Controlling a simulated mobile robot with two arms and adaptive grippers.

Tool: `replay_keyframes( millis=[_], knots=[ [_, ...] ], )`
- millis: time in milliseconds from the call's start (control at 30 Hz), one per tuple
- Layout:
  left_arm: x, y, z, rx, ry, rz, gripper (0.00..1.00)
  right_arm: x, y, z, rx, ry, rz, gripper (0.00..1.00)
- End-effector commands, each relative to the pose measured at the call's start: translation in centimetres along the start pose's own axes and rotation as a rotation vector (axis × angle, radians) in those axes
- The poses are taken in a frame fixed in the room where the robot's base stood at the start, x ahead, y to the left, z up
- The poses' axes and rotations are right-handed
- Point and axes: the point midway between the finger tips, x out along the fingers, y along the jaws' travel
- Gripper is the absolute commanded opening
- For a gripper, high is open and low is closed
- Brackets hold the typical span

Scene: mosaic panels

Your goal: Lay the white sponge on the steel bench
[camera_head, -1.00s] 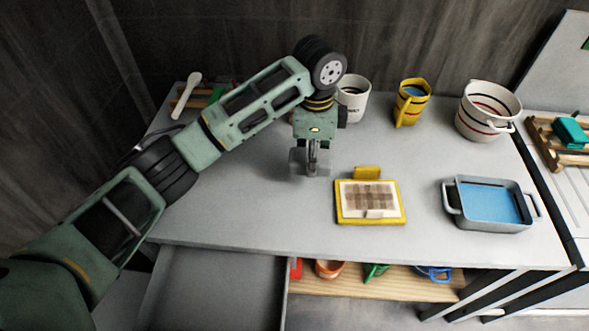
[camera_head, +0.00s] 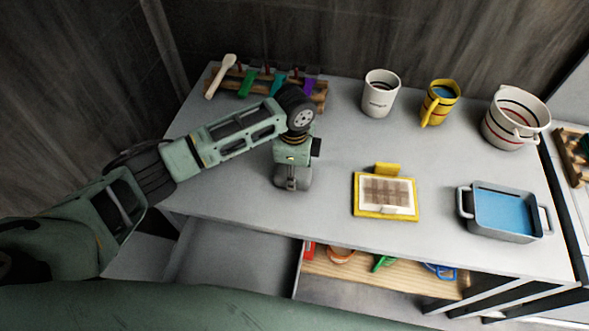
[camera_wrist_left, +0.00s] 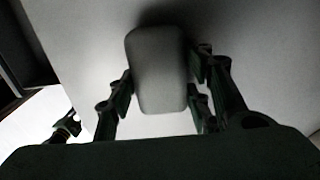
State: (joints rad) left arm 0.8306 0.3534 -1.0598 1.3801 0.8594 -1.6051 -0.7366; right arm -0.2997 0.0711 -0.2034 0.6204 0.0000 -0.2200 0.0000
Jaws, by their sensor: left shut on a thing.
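The white sponge (camera_wrist_left: 158,70) looks pale grey and rounded in the left wrist view, clamped between the fingers. My left gripper (camera_head: 293,181) is shut on it, pointing down over the steel bench (camera_head: 235,150), left of the yellow-framed mosaic panel. In the head view the sponge (camera_head: 304,178) shows partly beside the finger. A dark shadow lies by its far end in the wrist view. I cannot tell whether it touches the bench top. My right gripper is not in view.
The mosaic panel (camera_head: 386,194) and a blue-filled tray (camera_head: 502,211) stand to the right. A white mug (camera_head: 380,94), yellow jug (camera_head: 440,103) and striped bucket (camera_head: 515,118) line the back. A tool rack (camera_head: 318,97) is back left. An open drawer (camera_head: 235,262) juts out in front.

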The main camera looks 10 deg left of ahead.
Motion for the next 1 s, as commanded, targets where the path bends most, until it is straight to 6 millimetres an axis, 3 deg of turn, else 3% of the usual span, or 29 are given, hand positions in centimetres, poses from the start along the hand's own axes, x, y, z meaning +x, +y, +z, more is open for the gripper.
replay_keyframes(
  millis=[267,300,500,800,1000],
  knots=[
    [0.3,0.0,-0.1,0.0,0.001,0.0,0.25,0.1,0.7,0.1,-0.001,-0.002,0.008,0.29],
    [0.3,0.0,-0.1,0.0,0.001,-0.001,0.48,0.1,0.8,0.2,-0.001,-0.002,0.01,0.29],
    [0.3,0.0,-0.1,0.0,0.001,0.0,0.65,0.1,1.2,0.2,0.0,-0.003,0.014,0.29],
    [0.1,0.0,-0.1,0.0,0.001,-0.001,0.65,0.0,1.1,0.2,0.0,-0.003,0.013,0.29],
    [-2.0,-0.2,-0.1,0.001,0.004,-0.004,0.65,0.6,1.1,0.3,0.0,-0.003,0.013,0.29]
  ],
)
